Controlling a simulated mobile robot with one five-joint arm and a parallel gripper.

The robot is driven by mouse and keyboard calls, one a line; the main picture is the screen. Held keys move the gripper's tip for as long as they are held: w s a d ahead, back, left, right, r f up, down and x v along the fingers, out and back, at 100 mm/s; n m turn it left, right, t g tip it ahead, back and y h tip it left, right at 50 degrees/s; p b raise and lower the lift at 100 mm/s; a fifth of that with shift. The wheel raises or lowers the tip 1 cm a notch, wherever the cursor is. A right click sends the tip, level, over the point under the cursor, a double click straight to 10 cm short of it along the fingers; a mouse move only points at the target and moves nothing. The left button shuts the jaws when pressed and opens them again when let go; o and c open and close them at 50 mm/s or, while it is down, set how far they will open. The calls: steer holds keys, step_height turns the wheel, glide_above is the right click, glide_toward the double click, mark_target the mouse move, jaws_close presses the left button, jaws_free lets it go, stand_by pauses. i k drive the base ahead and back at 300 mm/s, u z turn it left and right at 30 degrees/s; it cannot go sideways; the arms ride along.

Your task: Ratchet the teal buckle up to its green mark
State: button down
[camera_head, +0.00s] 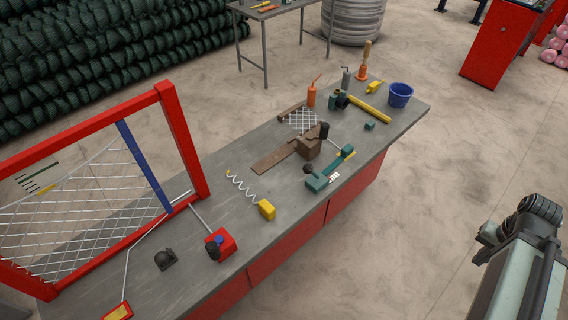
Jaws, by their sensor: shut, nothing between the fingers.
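A teal device (317,182) with a black knob and a white label lies on the grey workbench, near its front edge. A small separate teal block (369,125) lies farther right on the bench. I cannot tell which of these is the buckle, and I cannot make out a green mark on them. My arm shows at the lower right, well away from the bench, but no gripper fingers can be made out.
A red-framed mesh panel (183,145) stands at the bench's left. A brown clamp-like fixture (308,145), a yellow block with a wire coil (267,209), a red box (220,245) and a blue bucket (400,96) are on the bench.

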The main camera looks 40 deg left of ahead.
mark_target(308, 168)
steer(key=u, duration=1.8)
steer(key=k, duration=0.9)
steer(key=z, duration=0.25)
steer(key=i, duration=1)
steer(key=u, duration=0.05)
